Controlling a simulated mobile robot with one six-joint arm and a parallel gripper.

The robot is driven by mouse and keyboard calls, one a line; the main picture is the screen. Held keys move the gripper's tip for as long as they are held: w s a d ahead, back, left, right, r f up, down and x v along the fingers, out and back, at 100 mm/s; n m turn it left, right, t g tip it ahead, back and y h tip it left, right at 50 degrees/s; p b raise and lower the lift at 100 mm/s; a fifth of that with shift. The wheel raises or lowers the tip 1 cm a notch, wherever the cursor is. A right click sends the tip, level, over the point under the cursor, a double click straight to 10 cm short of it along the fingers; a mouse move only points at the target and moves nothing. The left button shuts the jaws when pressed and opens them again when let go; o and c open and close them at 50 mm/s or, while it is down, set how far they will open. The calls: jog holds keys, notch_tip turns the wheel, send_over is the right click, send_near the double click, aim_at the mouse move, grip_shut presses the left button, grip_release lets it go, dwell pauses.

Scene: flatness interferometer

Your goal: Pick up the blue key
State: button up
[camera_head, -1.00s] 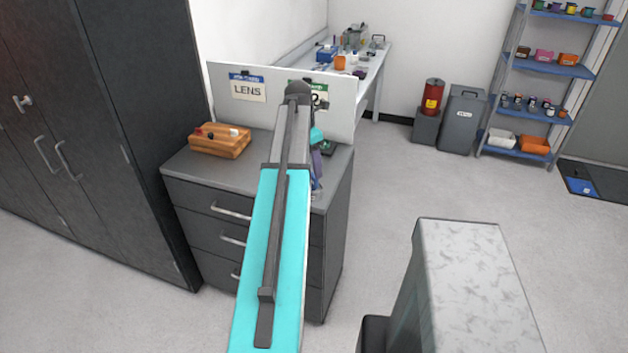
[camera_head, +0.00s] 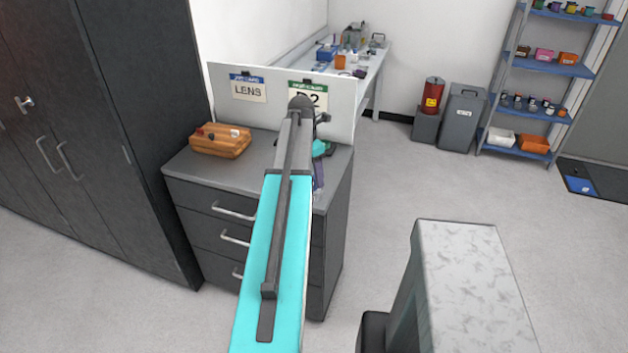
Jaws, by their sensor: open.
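I cannot make out a blue key in this view. The drawer cabinet (camera_head: 190,166) stands in the middle left, with a wooden block (camera_head: 218,148) holding small dark, red and white pieces on its top. My arm reaches forward over the cabinet and covers part of its top. My gripper (camera_head: 318,177) shows only in part, as a small purplish-grey piece beside the arm at the right part of the cabinet top. It is open; its fingertips are mostly hidden, and I see nothing held.
A white panel with a LENS sign (camera_head: 249,91) and a second sign (camera_head: 307,97) stands behind the cabinet top. A tall dark cupboard (camera_head: 95,140) is close on the left. A marbled block (camera_head: 465,260) stands at front right.

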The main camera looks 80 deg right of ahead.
jog(key=shift+s+d+f+p, duration=0.15)
jog(key=shift+f+p, duration=0.15)
jog(key=shift+f, duration=0.85)
jog(key=c, duration=1.2)
jog(key=shift+c, duration=0.2)
jog(key=shift+r, duration=0.2)
jog(key=shift+r+b, duration=0.9)
jog(key=shift+r, duration=0.45)
jog(key=shift+a+r, duration=0.15)
jog(key=shift+a, duration=0.05)
jog(key=w+a+r+b, duration=0.1)
jog(key=w+a+b, duration=0.3)
jog(key=a, duration=0.9)
jog(key=w, duration=0.3)
jog(key=shift+w+a+r+b, duration=0.3)
jog(key=shift+a+b, duration=0.1)
